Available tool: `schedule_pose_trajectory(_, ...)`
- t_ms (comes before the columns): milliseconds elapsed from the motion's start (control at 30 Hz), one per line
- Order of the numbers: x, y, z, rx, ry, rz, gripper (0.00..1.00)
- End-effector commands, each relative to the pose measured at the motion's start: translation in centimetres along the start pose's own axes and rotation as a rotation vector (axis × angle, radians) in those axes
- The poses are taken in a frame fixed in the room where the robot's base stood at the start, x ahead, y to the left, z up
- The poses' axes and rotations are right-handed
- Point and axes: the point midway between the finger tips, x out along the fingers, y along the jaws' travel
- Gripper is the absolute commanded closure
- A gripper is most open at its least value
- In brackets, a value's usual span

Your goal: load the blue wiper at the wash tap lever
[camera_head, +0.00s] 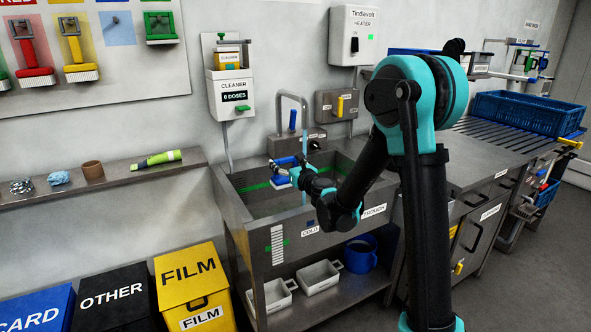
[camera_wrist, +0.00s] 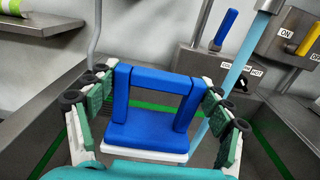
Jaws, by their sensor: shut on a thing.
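My gripper (camera_head: 287,172) is over the wash trough, shut on the blue wiper (camera_head: 283,179). In the wrist view the blue wiper (camera_wrist: 150,100) sits between the two green-padded fingers of my gripper (camera_wrist: 155,108), its blue handle frame upright and a pale edge below its blue block. The blue tap lever (camera_head: 292,119) stands upright at the grey tap block; it also shows in the wrist view (camera_wrist: 225,28). A light blue water stream (camera_wrist: 238,62) falls from the spout (camera_head: 290,95), just right of the wiper. Whether it touches the wiper I cannot tell.
The steel trough (camera_head: 262,238) has a green line inside. A white cleaner dispenser (camera_head: 235,112) reading 0 doses hangs at the left. A switch box with a yellow lever (camera_head: 340,105) is to the right. A shelf (camera_head: 120,178) with small items runs along the left wall.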

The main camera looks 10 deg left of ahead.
Motion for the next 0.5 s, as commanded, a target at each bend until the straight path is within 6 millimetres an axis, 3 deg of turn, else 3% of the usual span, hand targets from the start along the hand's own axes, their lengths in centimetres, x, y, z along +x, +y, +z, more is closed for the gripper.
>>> schedule_pose_trajectory(500, -1.8, 2.5, 2.4, 0.0, 0.0, 0.002, 0.7)
